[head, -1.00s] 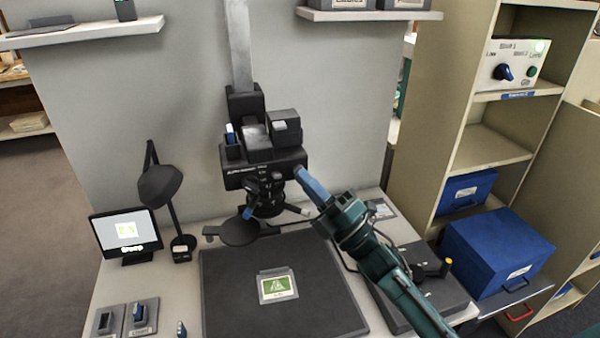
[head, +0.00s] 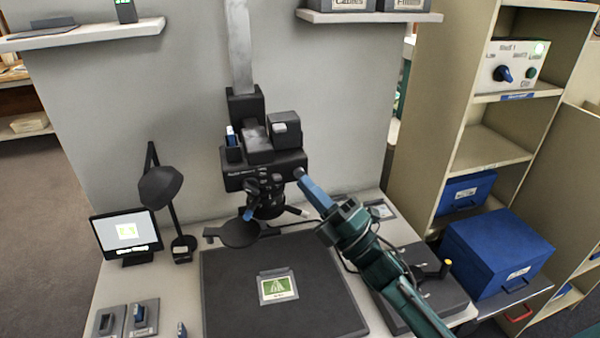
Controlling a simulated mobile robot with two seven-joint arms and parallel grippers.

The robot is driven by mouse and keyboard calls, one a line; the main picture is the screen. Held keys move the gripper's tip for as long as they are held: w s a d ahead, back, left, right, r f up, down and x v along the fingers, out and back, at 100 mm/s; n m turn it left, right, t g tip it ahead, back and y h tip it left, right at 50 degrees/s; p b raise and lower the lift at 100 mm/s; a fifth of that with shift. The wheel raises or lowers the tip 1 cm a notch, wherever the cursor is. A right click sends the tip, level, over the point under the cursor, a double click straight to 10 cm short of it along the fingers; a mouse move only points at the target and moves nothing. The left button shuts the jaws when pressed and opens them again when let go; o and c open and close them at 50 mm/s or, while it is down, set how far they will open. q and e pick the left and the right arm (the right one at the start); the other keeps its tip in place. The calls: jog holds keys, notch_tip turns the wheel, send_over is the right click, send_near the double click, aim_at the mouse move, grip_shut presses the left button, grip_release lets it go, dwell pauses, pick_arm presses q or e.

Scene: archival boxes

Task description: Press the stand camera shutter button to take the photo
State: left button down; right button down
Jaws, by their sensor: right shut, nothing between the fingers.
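The black stand camera (head: 262,160) hangs on its upright column (head: 240,50) above the dark copy board (head: 230,290). My right gripper (head: 301,176) is shut and empty, with its blue fingers at the right front of the camera body. Its tip is at a dark round knob there; I cannot tell whether they touch or whether this knob is the shutter button. A green picture card (head: 278,287) lies on the board under the lens. My left gripper is not in view.
A black desk lamp (head: 160,185) stands left of the camera. Small switch units (head: 141,317) sit at the front left. A dark box with a yellow-tipped lever (head: 430,285) lies under my right forearm. Blue boxes (head: 497,252) and a shelf unit stand at right.

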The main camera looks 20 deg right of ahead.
jog(key=s+p, duration=0.1)
jog(key=s, duration=0.4)
jog(key=shift+d, duration=0.1)
dwell(0.3)
dwell(0.5)
jog(key=s+f+m+g+h, duration=0.3)
jog(key=s+f+m, duration=0.2)
jog(key=f+m, duration=0.3)
jog(key=s+f+m+g+h, duration=0.3)
jog(key=s+f+m, duration=0.3)
jog(key=f, duration=0.3)
jog(key=s+f+m+g+h+p, duration=0.1)
jog(key=s+f+m+g+h, duration=0.2)
jog(key=s+f+m+h, duration=0.2)
notch_tip(320, 180, down, 3)
jog(key=m, duration=0.4)
jog(key=shift+s+a+f+m, duration=0.15)
jog(key=shift+a+m, duration=0.15)
jog(key=shift+a, duration=0.05)
